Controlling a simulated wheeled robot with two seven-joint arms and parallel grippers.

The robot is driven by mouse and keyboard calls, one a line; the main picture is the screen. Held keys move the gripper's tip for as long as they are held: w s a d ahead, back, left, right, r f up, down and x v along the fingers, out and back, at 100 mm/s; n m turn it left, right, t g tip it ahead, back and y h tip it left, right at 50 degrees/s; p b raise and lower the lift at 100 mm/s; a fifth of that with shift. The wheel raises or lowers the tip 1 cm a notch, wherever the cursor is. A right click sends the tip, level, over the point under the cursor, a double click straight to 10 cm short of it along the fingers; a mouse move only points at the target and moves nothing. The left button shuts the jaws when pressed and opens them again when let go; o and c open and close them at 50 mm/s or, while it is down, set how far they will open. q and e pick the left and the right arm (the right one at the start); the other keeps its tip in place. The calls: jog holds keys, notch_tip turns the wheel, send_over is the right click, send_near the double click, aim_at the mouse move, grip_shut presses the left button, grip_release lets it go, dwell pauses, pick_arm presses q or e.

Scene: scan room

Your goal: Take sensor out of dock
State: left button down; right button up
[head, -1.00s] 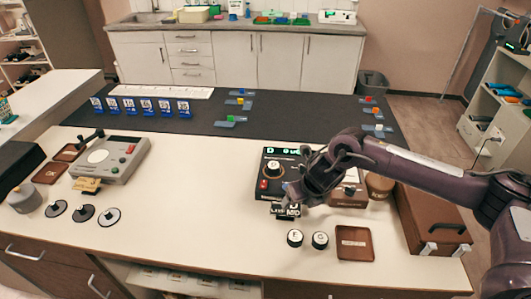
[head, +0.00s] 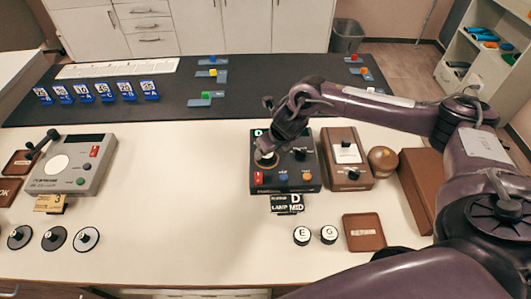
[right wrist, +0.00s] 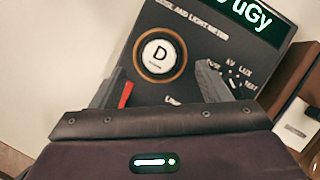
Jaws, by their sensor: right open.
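A dark dose and light meter (head: 272,182) stands on the white counter, its lit display partly in view. The sensor (right wrist: 158,54), a white round puck marked D, sits in a brown-rimmed round dock (right wrist: 137,62) on the meter's face in the right wrist view. In the head view my right gripper mostly hides it. My right gripper (head: 266,155) is above the dock, fingers pointing down. In the right wrist view its open fingers (right wrist: 163,80) stand on either side below the sensor, with nothing held between them. My left gripper is not in view.
Pucks E (head: 302,236) and G (head: 329,234) stand in front, beside a brown tray (head: 363,232). Black-and-white label cards (head: 287,203) are at the meter's front. A brown box (head: 345,160) stands close right. A grey device (head: 70,165) is far left; counter between is clear.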

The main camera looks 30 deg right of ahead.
jog(key=p+x, duration=0.1)
jog(key=x, duration=0.2)
jog(key=shift+w+a+f, duration=0.1)
jog(key=shift+w+f, duration=0.1)
jog(key=shift+f, duration=0.15)
jog(key=shift+w+f, duration=0.2)
jog(key=shift+f, duration=0.2)
jog(key=c, duration=1.1)
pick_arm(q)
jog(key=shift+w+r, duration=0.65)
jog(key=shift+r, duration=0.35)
pick_arm(e)
jog(key=shift+r, duration=0.1)
